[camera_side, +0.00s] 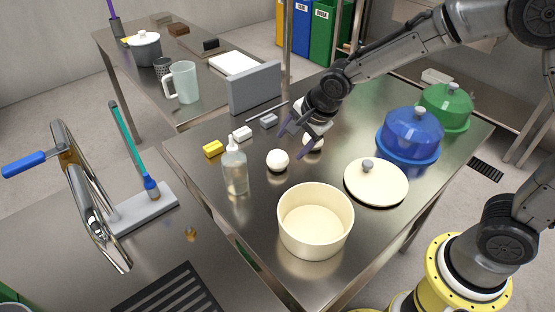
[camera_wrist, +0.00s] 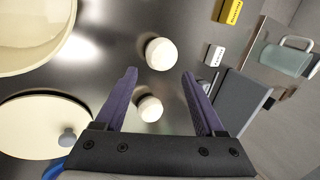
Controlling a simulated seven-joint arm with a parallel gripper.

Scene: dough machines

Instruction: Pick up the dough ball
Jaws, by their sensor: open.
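Two white dough balls lie on the steel table. One dough ball (camera_side: 277,160) sits in the open in the middle of the table; it also shows in the wrist view (camera_wrist: 160,54), beyond my fingertips. The other dough ball (camera_side: 312,143) is partly hidden behind my gripper (camera_side: 296,140) in the side view. In the wrist view this second ball (camera_wrist: 149,108) appears between my two fingers, nearer the left one. My gripper (camera_wrist: 160,72) is open and empty, above the table. I cannot tell its exact height over the ball.
A cream pot (camera_side: 315,220) and its lid (camera_side: 376,182) stand toward the front. A soap bottle (camera_side: 235,170) is at left. Blue (camera_side: 411,135) and green (camera_side: 444,106) domes stand at right. A grey panel (camera_side: 256,88) and small blocks (camera_side: 242,133) are behind.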

